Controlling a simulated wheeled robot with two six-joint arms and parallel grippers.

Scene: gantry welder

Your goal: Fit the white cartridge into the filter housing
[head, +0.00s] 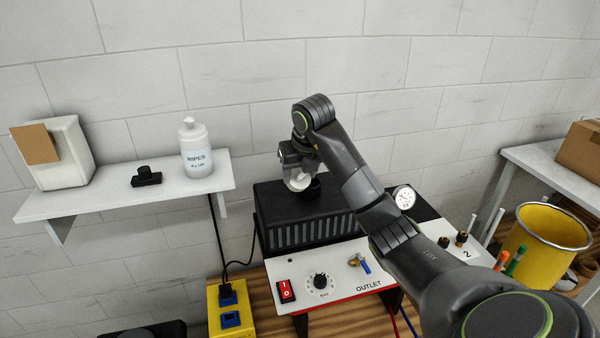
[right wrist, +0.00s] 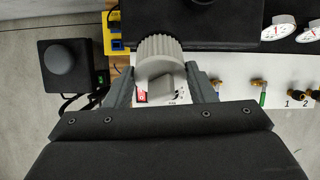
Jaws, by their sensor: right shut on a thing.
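My right gripper (head: 297,165) reaches over the black finned unit (head: 310,232) on the bench. It is shut on the white cartridge (head: 299,184), whose white end shows below the jaws. In the right wrist view the cartridge (right wrist: 158,56) is a pale cylinder with a ribbed rim, between the two fingers of the gripper (right wrist: 166,85). A dark round cup (head: 313,190), which looks like the filter housing, stands on top of the unit just behind and right of the cartridge. I cannot tell whether they touch. My left gripper is out of view.
The white front panel (head: 330,276) carries a red switch (head: 286,291), a dial and valves. A gauge (head: 404,197) is to the right. A yellow bin (head: 546,240) stands at right.

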